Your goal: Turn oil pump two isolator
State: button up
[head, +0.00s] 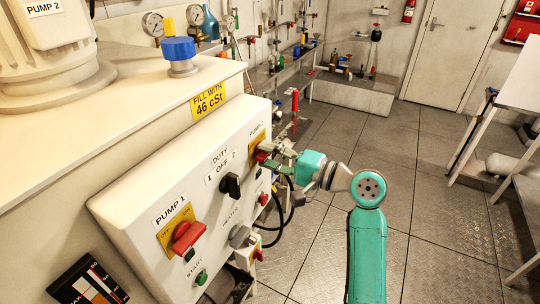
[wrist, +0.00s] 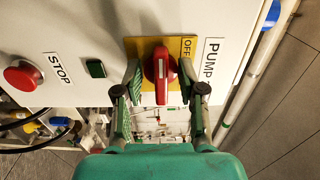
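The oil pump two isolator is a red rotary handle (wrist: 160,66) on a yellow plate (wrist: 146,46), beside the partly cut-off "PUMP" label, in the wrist view. Its handle stands upright in that picture; "OFF" is readable on the plate. In the head view the yellow plate (head: 256,139) shows at the panel's far end, with the handle mostly hidden by my gripper (head: 270,157). In the wrist view my gripper (wrist: 161,70) is open, one finger on each side of the handle. Gaps show between the fingers and the handle; I cannot tell the depth.
Black cables hang below the panel. Open floor (head: 330,245) lies right.

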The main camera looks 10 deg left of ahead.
jog(key=v, duration=1.2)
dwell(0.3)
jog(key=s+d+f+m+t+h, duration=0.35)
jog(key=s+f+h, duration=0.35)
jog(key=f, duration=0.8)
jog(key=s+d+f+m+t+h, duration=0.2)
jog(key=s+d+f+t+h, duration=0.25)
jog(key=s+f, duration=0.7)
jog(key=s+d+f+n+h, duration=0.2)
jog(key=s+d, duration=0.1)
jog(key=s, duration=0.4)
jog(key=s+d+f+n+h, duration=0.1)
jog(key=s+d+f+h, duration=0.15)
jog(key=s, duration=0.45)
jog(key=s+d+r+n+h, duration=0.1)
jog(key=s+r+n, duration=0.5)
jog(key=s, duration=0.6)
jog(key=shift+s+d+r+t, duration=0.2)
jog(key=shift+r+t, duration=0.1)
jog(key=shift+r, duration=0.7)
